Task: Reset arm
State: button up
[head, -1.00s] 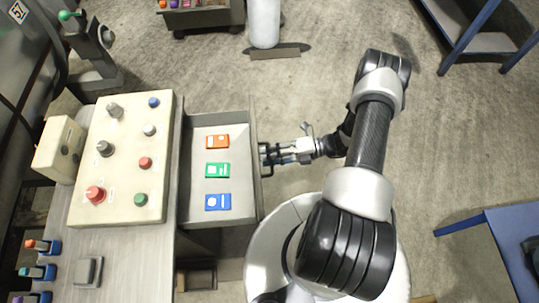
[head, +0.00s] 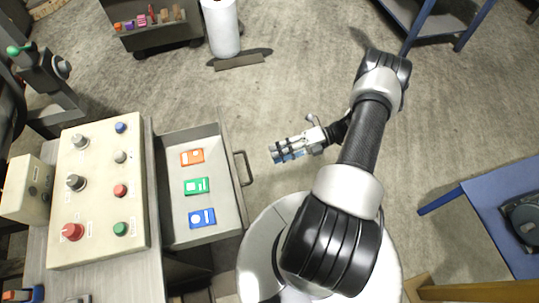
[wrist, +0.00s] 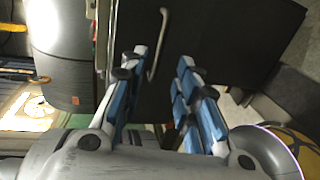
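My gripper (head: 280,154) is in the middle of the head view, to the right of an open drawer (head: 236,218) and clear of its handle (head: 243,168). In the wrist view my gripper (wrist: 180,72) shows two blue-padded fingers apart with nothing between them. The drawer's dark front (wrist: 225,40) and its handle (wrist: 158,45) lie beyond the fingertips. My arm reaches up and folds back down toward the drawer in the head view.
The drawer holds an orange card (head: 192,157), a green card (head: 197,186) and a blue card (head: 202,217). A control panel (head: 100,190) with knobs and buttons is at left. A white cylinder (head: 221,28) stands at the top. A blue table (head: 490,210) is at right. Open floor lies between.

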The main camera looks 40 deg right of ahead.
jog(key=shift+d, duration=0.1)
dwell(0.5)
jog(key=w+a+r+n+g+h, duration=0.1)
jog(key=a+r+n+g+h, duration=0.25)
jog(key=r+n, duration=0.65)
jog(key=w+a+r+n+g+h, duration=0.1)
jog(key=a+r+n+g+h, duration=0.25)
jog(key=r+n, duration=0.7)
jog(key=s+a+r+n+t+h, duration=0.3)
jog(key=s+r+n, duration=0.3)
jog(key=r+n, duration=0.2)
jog(key=s+a+r+n+t+h, duration=0.3)
jog(key=s+a+r+n, duration=0.3)
jog(key=r+n, duration=0.3)
jog(key=shift+n+h, duration=0.8)
jog(key=shift+n, duration=0.45)
